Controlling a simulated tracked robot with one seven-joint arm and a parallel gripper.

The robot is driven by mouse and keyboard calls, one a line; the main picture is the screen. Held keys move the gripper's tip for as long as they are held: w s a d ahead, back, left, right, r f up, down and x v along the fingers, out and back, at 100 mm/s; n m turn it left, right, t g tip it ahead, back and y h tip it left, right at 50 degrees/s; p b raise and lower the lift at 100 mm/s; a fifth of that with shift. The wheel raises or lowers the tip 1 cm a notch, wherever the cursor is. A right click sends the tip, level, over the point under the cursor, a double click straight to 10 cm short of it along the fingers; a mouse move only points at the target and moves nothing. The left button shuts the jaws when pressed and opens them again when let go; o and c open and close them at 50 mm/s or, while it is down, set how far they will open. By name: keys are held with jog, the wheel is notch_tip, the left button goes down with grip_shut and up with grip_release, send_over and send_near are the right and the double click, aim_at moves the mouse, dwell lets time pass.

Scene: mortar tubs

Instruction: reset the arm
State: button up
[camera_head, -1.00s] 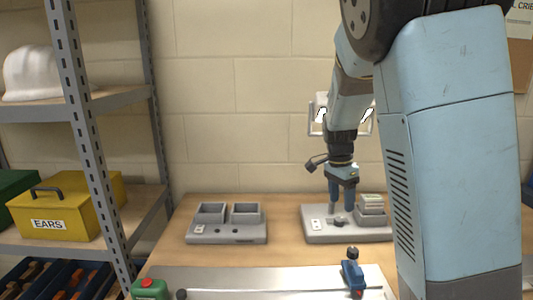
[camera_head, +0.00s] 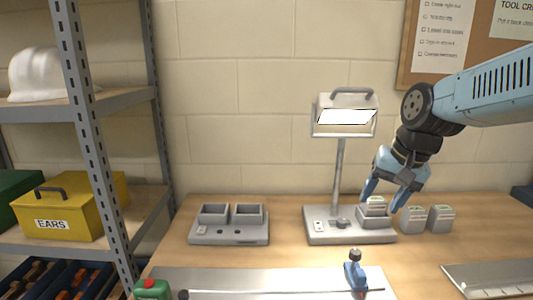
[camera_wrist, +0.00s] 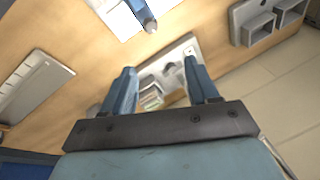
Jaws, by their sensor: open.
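My gripper (camera_head: 382,200) is at the right of the head view, above the bench, with its two blue fingers spread apart. In the wrist view my gripper (camera_wrist: 163,85) is open, with nothing held between the fingertips. The lamp base (camera_wrist: 183,50) and the tub (camera_wrist: 150,97) show beyond the fingers there. Whether a finger touches the tub cannot be told.
The lamp (camera_head: 345,116) rises just left of my gripper. Two more grey tubs, one here (camera_head: 413,219), stand to its right. A grey double-bin unit (camera_head: 229,240) is at left. A blue clamp-like tool (camera_head: 355,275) is in front. A metal shelf (camera_head: 90,110) stands far left.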

jog(key=s+a+r+n+t+h, duration=0.1)
jog(key=s+n, duration=0.3)
jog(key=s, duration=0.4)
jog(key=shift+r+t+h, duration=0.5)
jog(key=shift+r+t, duration=0.3)
jog(key=shift+r, duration=0.1)
